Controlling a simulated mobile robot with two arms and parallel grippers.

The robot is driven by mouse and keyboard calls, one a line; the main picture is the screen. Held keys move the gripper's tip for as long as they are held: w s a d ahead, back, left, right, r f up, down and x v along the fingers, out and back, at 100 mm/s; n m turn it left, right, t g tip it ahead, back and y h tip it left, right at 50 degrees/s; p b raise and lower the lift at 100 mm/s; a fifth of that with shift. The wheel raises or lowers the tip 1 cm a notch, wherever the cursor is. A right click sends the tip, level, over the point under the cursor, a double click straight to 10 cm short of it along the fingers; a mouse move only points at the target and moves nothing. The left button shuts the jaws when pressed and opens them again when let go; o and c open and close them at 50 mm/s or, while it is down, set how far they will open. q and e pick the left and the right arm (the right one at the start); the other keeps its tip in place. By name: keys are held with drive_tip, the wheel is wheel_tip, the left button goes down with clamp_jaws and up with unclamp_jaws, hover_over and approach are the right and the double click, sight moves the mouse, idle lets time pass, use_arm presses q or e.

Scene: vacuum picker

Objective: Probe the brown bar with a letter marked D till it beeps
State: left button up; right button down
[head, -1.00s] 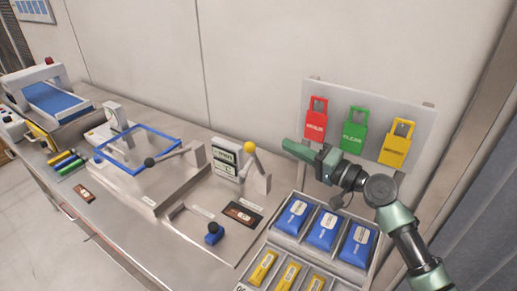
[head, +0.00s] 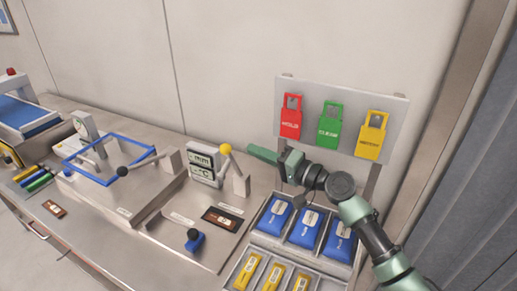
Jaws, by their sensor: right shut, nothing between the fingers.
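A brown bar (head: 223,219) lies on a dark strip on the metal plate in the middle. Another brown bar (head: 54,208) lies on the table at the left. Their letters are too small to read. A blue block with a black knob (head: 195,242) stands in front of the middle bar. A white meter with a display (head: 203,164) stands behind it, with a yellow-ball lever (head: 233,166) beside it. My right gripper (head: 252,150) is shut and empty, in the air right of the yellow ball and left of the tag board. My left gripper is out of view.
A tray (head: 253,240) holds blue and yellow packs, below my right arm. A wall board (head: 394,127) carries red, green and yellow tags. A blue frame (head: 108,145) with a black-knobbed lever stands left. Several coloured cylinders (head: 36,177) and a blue-belted machine (head: 25,112) are farther left.

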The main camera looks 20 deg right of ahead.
use_arm(q)
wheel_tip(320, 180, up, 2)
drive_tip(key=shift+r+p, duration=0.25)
drive_tip(key=shift+p, duration=0.7)
use_arm(e)
drive_tip(key=x, duration=0.7)
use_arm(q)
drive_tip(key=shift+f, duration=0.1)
use_arm(e)
drive_tip(key=shift+s, duration=0.1)
